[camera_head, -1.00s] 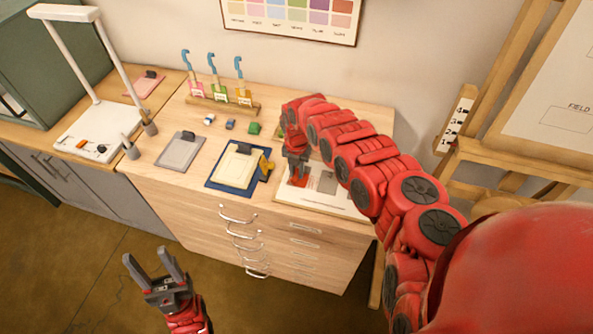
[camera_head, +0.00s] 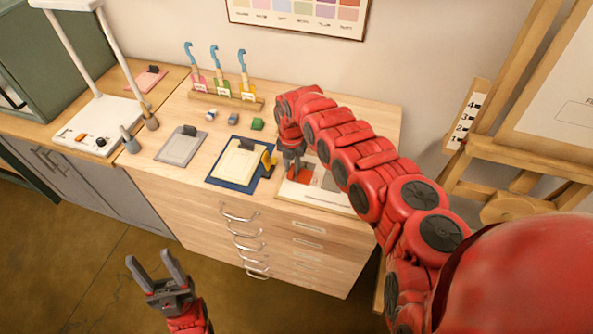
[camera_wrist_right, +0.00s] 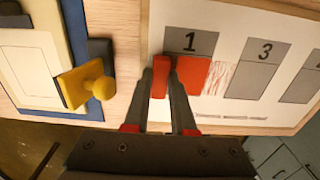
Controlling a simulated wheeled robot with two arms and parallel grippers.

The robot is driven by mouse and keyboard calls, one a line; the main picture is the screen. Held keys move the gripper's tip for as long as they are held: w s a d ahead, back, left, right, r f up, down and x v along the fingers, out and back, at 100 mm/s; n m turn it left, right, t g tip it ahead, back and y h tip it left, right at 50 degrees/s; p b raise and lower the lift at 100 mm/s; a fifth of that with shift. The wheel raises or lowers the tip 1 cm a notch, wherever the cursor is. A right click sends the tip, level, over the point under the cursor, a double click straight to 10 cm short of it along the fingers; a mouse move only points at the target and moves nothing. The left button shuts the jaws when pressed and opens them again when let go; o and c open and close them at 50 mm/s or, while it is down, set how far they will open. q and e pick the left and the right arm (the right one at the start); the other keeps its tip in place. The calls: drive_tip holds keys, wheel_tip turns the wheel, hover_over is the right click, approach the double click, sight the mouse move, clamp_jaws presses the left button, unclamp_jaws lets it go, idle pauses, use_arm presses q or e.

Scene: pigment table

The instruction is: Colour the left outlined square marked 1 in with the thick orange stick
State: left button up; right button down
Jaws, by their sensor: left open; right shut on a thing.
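The white sheet (camera_wrist_right: 233,107) lies on the wooden cabinet top, with grey outlined squares under number tabs; it also shows in the head view (camera_head: 335,203). Under the tab marked 1 (camera_wrist_right: 190,41), the left square (camera_wrist_right: 196,76) shows orange-red, with thin streaks beyond its right side. My right gripper (camera_wrist_right: 168,66) is over this square, pointing down, shut on the orange stick; its fingers hide part of the square. Stick and colour look alike, so I cannot tell whether the tip touches the paper. My left gripper (camera_head: 158,268) is open and empty, in front of the cabinet.
A yellow stamp (camera_wrist_right: 88,86) stands by a blue board (camera_head: 212,181) left of the sheet. Green (camera_head: 257,124) and grey (camera_head: 233,118) blocks lie behind. A rack (camera_head: 228,102) with blue-topped tools stands at the back. An easel (camera_head: 510,145) is at right.

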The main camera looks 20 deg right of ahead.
drive_tip(key=shift+f, duration=0.1)
drive_tip(key=shift+s+d+r+p, duration=0.2)
drive_tip(key=shift+s+d+p, duration=0.15)
drive_tip(key=shift+p, duration=0.25)
drive_tip(key=shift+s+d+f+p, duration=0.1)
drive_tip(key=shift+s+d+p, duration=0.25)
drive_tip(key=shift+d+p, duration=0.25)
drive_tip(key=shift+s+d, duration=0.1)
drive_tip(key=shift+s, duration=0.1)
drive_tip(key=shift+d+f, duration=0.1)
drive_tip(key=shift+f, duration=0.05)
drive_tip(key=shift+w+a+f+b, duration=0.15)
drive_tip(key=shift+w+a+b, duration=0.4)
drive_tip(key=shift+b, duration=0.5)
drive_tip(key=shift+w+a+b, duration=0.25)
drive_tip(key=shift+a+b, duration=0.2)
drive_tip(key=shift+b, duration=0.15)
drive_tip(key=shift+w+a+r, duration=0.15)
drive_tip(key=shift+a+r, duration=0.05)
drive_tip(key=shift+a, duration=0.05)
drive_tip(key=shift+r, duration=0.1)
